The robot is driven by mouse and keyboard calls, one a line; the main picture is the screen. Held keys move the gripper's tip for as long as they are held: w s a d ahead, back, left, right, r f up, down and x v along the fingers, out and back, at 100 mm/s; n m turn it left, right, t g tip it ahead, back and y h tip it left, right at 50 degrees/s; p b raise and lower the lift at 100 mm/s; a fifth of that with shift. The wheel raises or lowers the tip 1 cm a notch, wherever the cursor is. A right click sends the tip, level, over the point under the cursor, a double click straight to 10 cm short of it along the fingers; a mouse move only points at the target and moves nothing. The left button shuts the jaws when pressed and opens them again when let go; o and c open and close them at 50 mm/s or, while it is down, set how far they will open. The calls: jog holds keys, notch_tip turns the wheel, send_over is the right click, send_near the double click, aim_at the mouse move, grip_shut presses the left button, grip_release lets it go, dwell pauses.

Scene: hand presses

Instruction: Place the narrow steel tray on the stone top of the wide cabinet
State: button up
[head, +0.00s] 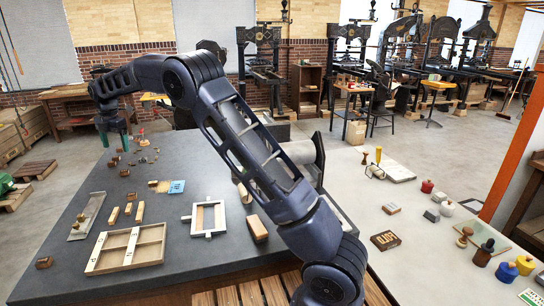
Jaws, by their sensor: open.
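A narrow steel tray (87,215) lies at the left of a wide dark grey top (160,212), which looks like the stone top. The tray is long, shallow and slanted, with small dark pieces near its lower end. My gripper (115,140) hangs at the end of my arm near the far left edge of the dark top, pointing down. Its greenish fingers are open and apart, with nothing seen between them. It is well beyond the tray, not touching it. The front of the cabinet under the top is mostly hidden.
A wooden divided tray (127,249), a pale frame (207,217), a wooden-backed block (257,229) and several small blocks lie on the dark top. A light table (420,237) with stamps and jars stands at right. Open floor lies beyond; hand presses (350,45) line the back.

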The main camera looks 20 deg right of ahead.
jog(key=s+d+r+m, duration=0.1)
jog(key=d+r+m, duration=0.25)
jog(key=d, duration=0.55)
jog(key=s+d+r+m+t, duration=0.1)
jog(key=s+d+r+m, duration=0.3)
jog(key=d, duration=0.6)
jog(key=w+d+r+m, duration=0.1)
jog(key=d+r+m, duration=0.2)
jog(key=d+r, duration=0.45)
jog(key=s+d+m+t, duration=0.1)
jog(key=s+d+m, duration=0.4)
jog(key=d, duration=0.4)
jog(key=s+d+m, duration=0.2)
jog(key=s+d, duration=0.5)
jog(key=d, duration=0.2)
jog(key=s+d+f+m, duration=0.3)
jog(key=s+d+m, duration=0.1)
jog(key=s, duration=0.4)
jog(key=s+d+f+m+t, duration=0.1)
jog(key=s+d+f+m, duration=0.2)
jog(key=s+d, duration=0.3)
jog(key=s+d+f+m+t, duration=0.1)
jog(key=s+d+f+m, duration=0.2)
jog(key=s, duration=0.7)
jog(key=shift+d+f+m+h, duration=0.35)
jog(key=shift+d+m+h, duration=0.05)
jog(key=shift+d+m, duration=0.8)
